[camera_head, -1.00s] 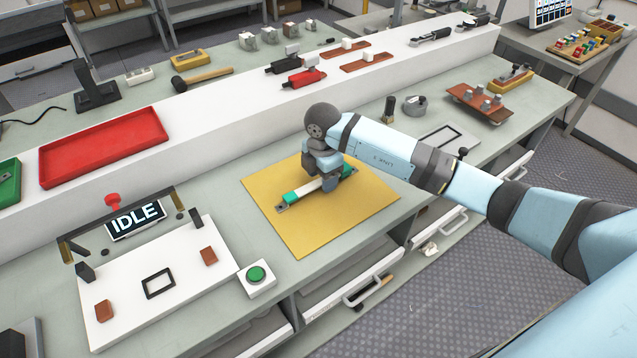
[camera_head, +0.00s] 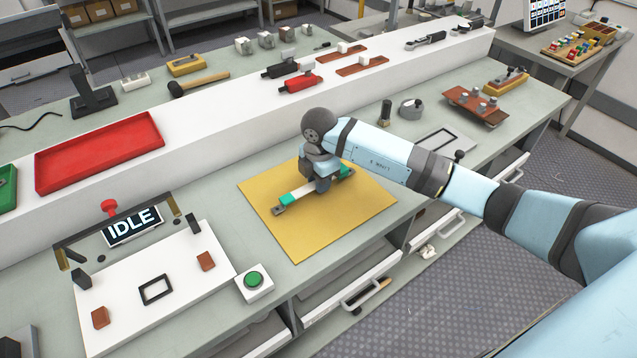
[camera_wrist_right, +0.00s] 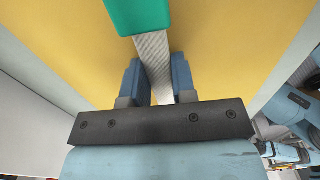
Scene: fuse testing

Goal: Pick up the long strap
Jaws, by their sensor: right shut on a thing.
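The long strap is a narrow white bar (camera_head: 302,194) with green ends and metal tabs, lying across the yellow mat (camera_head: 300,240). Its whitish, ribbed middle (camera_wrist_right: 153,58) and one green end (camera_wrist_right: 138,15) show in the right wrist view. My right gripper (camera_head: 321,186) points down over the middle of the strap. In the wrist view its two blue fingers (camera_wrist_right: 156,80) stand on either side of the strap, shut on it. The strap looks to be at or very near the mat; I cannot tell if it is lifted. My left gripper is not in view.
A white fixture with an IDLE display (camera_head: 132,228) and a green button (camera_head: 254,280) stand left of the mat. A raised white shelf (camera_head: 225,126) with a red tray (camera_head: 98,156) runs behind. A black frame (camera_head: 440,142) lies to the right.

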